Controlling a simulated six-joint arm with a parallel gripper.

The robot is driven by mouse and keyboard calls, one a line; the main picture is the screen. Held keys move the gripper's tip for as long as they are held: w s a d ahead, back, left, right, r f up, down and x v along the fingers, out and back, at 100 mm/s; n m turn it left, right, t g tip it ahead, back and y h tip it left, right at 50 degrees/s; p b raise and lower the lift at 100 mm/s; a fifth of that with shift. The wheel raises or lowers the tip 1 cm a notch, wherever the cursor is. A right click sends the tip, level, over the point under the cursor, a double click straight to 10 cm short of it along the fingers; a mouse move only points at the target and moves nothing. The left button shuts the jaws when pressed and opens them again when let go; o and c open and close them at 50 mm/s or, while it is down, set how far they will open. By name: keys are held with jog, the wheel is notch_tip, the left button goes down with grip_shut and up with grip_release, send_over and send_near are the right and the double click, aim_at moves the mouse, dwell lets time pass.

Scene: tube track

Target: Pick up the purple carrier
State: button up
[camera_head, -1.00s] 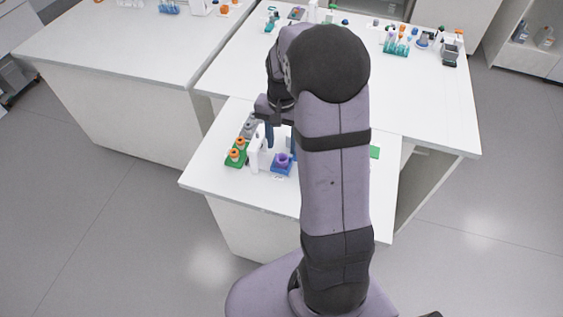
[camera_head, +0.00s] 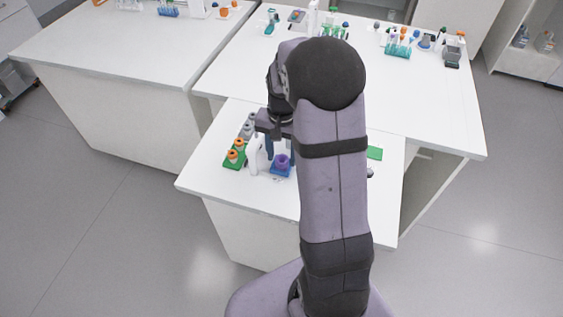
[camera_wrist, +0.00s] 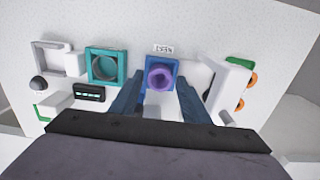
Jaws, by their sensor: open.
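The purple carrier (camera_head: 283,161) is a small round purple piece with a hollow top. It sits on a blue square base (camera_head: 281,171) on the near table. In the wrist view the purple carrier (camera_wrist: 160,77) is on the blue base (camera_wrist: 162,62), just beyond and between my two fingertips. In the head view my gripper (camera_head: 279,150) hangs just above and behind the carrier, partly hidden by my arm.
A white upright block (camera_wrist: 228,85) stands close right of the carrier. A green rack (camera_head: 235,158) with orange-topped pieces is beyond it. A teal square holder (camera_wrist: 104,66) and a dark device (camera_wrist: 89,94) lie to the left. A small label (camera_wrist: 163,49) lies behind the base.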

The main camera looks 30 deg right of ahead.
jog(key=c, duration=0.7)
jog(key=shift+r, duration=0.15)
notch_tip(320, 180, up, 5)
jog(key=p, duration=0.5)
jog(key=shift+r, duration=0.15)
